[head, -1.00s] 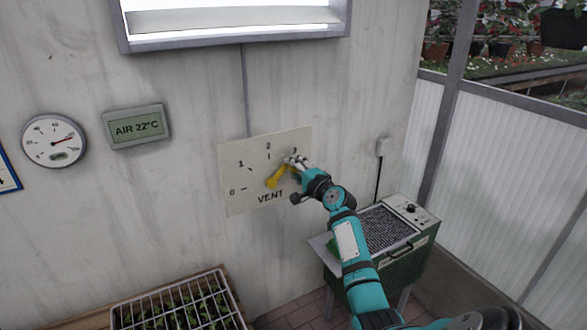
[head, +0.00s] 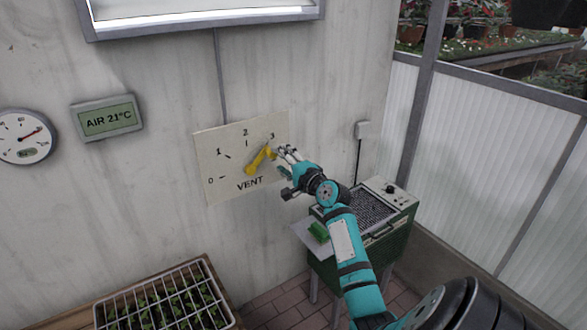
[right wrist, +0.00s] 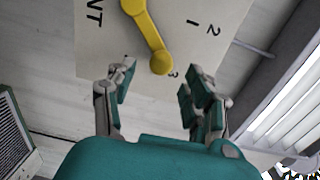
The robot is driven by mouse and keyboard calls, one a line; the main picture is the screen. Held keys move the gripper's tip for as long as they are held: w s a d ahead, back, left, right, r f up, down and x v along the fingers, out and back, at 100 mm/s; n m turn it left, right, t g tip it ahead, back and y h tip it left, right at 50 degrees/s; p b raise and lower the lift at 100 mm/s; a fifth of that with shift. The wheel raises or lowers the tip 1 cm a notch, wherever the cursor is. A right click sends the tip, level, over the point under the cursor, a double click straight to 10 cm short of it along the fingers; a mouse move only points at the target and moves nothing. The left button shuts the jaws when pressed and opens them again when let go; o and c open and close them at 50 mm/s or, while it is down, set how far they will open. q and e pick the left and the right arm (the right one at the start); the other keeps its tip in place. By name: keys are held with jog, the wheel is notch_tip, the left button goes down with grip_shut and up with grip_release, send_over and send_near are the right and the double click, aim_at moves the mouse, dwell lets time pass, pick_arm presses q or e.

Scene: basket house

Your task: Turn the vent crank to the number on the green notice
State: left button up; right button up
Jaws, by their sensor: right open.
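My right gripper (head: 286,153) is open and empty, just right of the knob. In the right wrist view its fingers (right wrist: 158,82) are spread on either side below the knob, apart from it. No clear green notice shows. My left gripper is out of view.
A greenish display (head: 108,119) reads AIR 21°C, right of a round gauge (head: 25,137). A green heater box (head: 383,246) with a side shelf holding a green object (head: 319,232) stands below my right arm. A seedling tray (head: 210,270) is at lower left.

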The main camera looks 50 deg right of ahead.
jog(key=s+a, duration=0.1)
jog(key=s, duration=0.5)
jog(key=shift+s+r, duration=0.15)
jog(key=shift+s, duration=0.25)
jog(key=shift+a, duration=0.1)
